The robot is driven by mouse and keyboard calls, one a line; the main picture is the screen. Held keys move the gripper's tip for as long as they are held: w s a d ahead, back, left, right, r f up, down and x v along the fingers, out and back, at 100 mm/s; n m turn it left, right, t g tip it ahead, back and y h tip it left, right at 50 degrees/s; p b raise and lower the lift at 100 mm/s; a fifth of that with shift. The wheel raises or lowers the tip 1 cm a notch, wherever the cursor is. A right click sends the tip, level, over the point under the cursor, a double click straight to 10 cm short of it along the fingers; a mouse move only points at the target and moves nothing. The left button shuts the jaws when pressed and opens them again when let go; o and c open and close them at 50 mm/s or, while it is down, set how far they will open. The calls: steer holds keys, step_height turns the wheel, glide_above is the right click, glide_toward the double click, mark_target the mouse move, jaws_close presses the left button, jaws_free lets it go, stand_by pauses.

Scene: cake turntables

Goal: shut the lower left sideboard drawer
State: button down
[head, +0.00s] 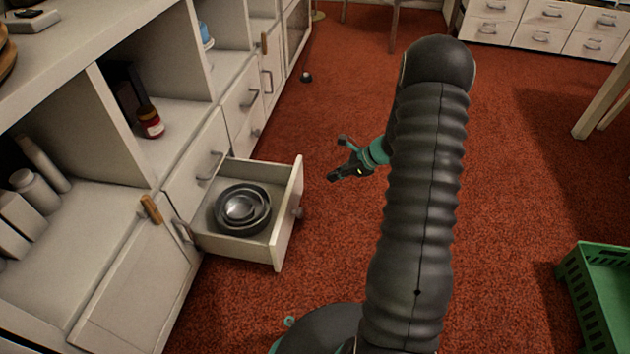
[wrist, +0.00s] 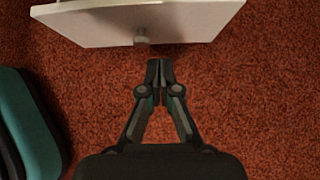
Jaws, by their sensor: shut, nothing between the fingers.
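The lower left sideboard drawer (head: 285,222) stands pulled out of the white sideboard, with nested round metal pans (head: 242,208) inside it. Its front panel carries a round knob (head: 299,213). My gripper (head: 335,160) is to the right of the drawer front, apart from it, over the red carpet. In the wrist view the drawer front (wrist: 100,25) runs across the top, with its knob (wrist: 141,37) just ahead of the fingertips and a little left. My gripper (wrist: 159,64) is shut and empty there, with a small gap to the knob.
The white sideboard (head: 175,195) runs along the left, with shelves, bottles and closed drawers. A green crate (head: 575,268) stands at the lower right. A small dark object (head: 306,77) lies on the carpet further back.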

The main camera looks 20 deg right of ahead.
steer(key=b, duration=0.1)
glide_toward(294, 189)
step_height(294, 189, down, 4)
steer(key=a, duration=0.1)
steer(key=w+a, duration=0.1)
steer(key=a, duration=0.1)
steer(key=shift+w+b, duration=0.1)
steer(key=shift+b, duration=0.25)
steer(key=shift+w+a, duration=0.3)
steer(key=shift+a, duration=0.2)
steer(key=shift+a, duration=0.1)
